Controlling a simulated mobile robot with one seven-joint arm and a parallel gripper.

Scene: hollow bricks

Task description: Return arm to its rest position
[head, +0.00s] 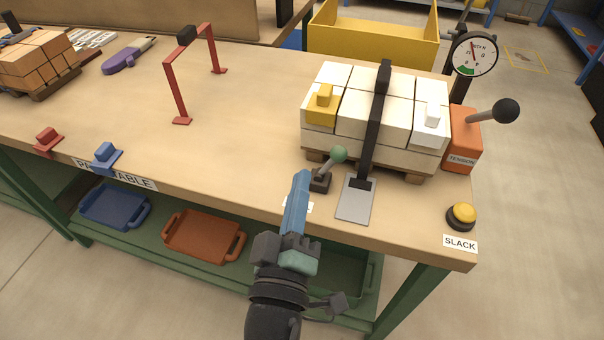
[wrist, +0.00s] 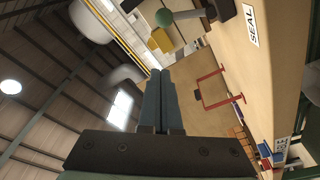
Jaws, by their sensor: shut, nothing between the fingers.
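My gripper (head: 301,176) is at the front edge of the packing table (head: 240,134), pointing up and away in the head view. Its blue-grey fingers are together and hold nothing. In the wrist view the closed fingers (wrist: 161,75) point up the middle of the picture. A small lever with a green ball knob (head: 338,154) stands just right of the fingertips; the knob also shows at the top of the wrist view (wrist: 164,18). A label beneath the fingers is mostly hidden in the head view.
A pallet of white bricks (head: 340,125) with a black strap (head: 374,120) stands to the right. Beside it are an orange tension box (head: 462,140), a gauge (head: 474,55) and a yellow button (head: 462,215). A red frame (head: 178,95) stands left. The table's middle is clear.

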